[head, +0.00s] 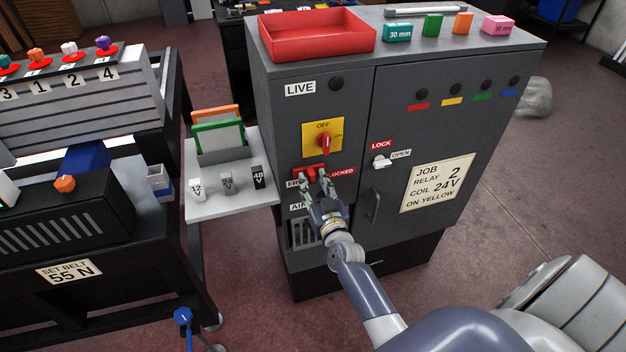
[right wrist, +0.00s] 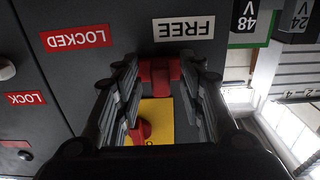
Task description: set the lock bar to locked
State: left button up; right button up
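The lock bar is a red handle (head: 310,171) on the front of the dark grey cabinet, between the white FREE label (head: 291,184) and the red LOCKED label (head: 341,172). In the right wrist view, which is upside down, the red bar (right wrist: 160,72) stands near the FREE label (right wrist: 185,28), away from the LOCKED label (right wrist: 77,38). My right gripper (head: 315,183) is in front of the bar. Its fingers look open, one on each side of the bar; contact is not clear. My left gripper is out of view.
A yellow plate with a red OFF/ON switch (head: 324,141) sits just above the bar. A white LOCK/OPEN knob (head: 380,161) and a door handle (head: 374,206) are to the right. A shelf (head: 215,210) with labelled blocks juts out to the left.

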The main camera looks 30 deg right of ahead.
jog(key=shift+w+d, duration=0.15)
jog(key=shift+w, duration=0.3)
grip_shut()
jog(key=shift+s+d, duration=0.25)
jog(key=shift+d, duration=0.7)
jog(key=shift+s+d, duration=0.25)
jog(key=shift+d, duration=0.65)
jog(key=shift+s+d, duration=0.25)
jog(key=shift+d, duration=0.7)
jog(key=shift+a, duration=0.1)
grip_release()
